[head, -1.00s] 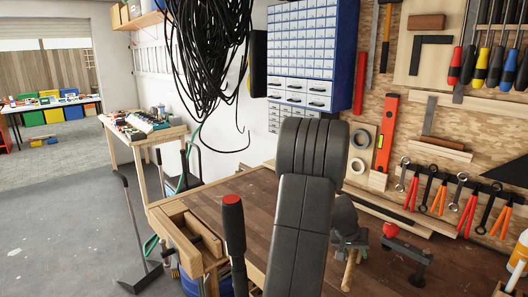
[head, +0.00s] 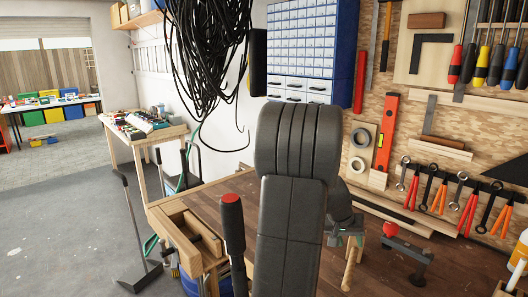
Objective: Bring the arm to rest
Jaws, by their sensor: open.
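My arm rises in the middle of the head view as thick black links, in front of the workbench (head: 215,199). The upper link ends in a ribbed, rounded joint, and a dark rounded part of my arm shows behind it on the right.
A red-and-black handle (head: 232,215) stands upright just left of my arm. A red-knobbed tool (head: 405,255) and a wooden handle (head: 350,270) are on the right. Black cables (head: 208,70) hang behind. Wrenches (head: 442,190) hang on the tool wall. Open floor lies left.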

